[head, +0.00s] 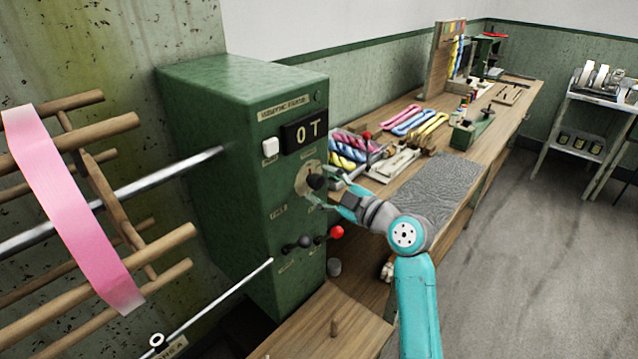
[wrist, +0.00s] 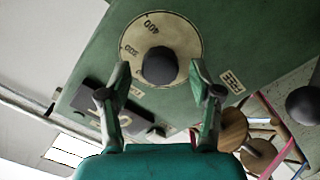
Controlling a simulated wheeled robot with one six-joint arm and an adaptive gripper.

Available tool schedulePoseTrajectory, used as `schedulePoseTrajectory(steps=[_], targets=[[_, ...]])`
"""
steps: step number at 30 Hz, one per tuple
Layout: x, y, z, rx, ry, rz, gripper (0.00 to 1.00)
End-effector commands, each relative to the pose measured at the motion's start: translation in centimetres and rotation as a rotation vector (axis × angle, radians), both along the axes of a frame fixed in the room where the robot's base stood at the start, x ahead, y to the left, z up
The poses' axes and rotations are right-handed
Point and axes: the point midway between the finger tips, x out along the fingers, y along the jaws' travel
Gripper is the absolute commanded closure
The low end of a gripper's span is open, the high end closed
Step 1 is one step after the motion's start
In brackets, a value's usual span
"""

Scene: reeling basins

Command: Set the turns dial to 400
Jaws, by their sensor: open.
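The turns dial is a pale round plate (head: 301,180) with a black knob (head: 317,182) on the front of the green machine cabinet (head: 240,150). In the wrist view the dial plate (wrist: 185,32) shows upside-down markings, 400 near the top and 300 at the left. My gripper (head: 322,184) is at the dial, open. In the wrist view its fingertips (wrist: 160,74) stand on either side of the knob, with gaps showing.
Above the dial are a black display (head: 305,132) reading "0T" and a white button (head: 270,147). Below are dark levers and a red ball knob (head: 337,232). A wooden reel with a pink band (head: 70,210) stands left. The workbench (head: 510,110) with coloured skeins extends right.

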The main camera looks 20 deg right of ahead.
Motion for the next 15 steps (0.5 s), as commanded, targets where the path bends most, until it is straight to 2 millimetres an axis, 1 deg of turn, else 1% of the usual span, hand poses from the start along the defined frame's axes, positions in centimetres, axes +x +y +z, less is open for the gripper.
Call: schedulePoseTrajectory(steps=[3, 6, 14, 15], targets=[[0.86, 0.52, -0.05, -0.001, 0.001, 0.001, 0.36], [1.16, 0.68, -0.03, 0.0, 0.001, 0.001, 0.36], [1.24, 0.68, -0.03, 0.0, 0.001, -0.001, 0.36], [1.23, 0.69, -0.03, -0.001, 0.001, 0.0, 0.44]])
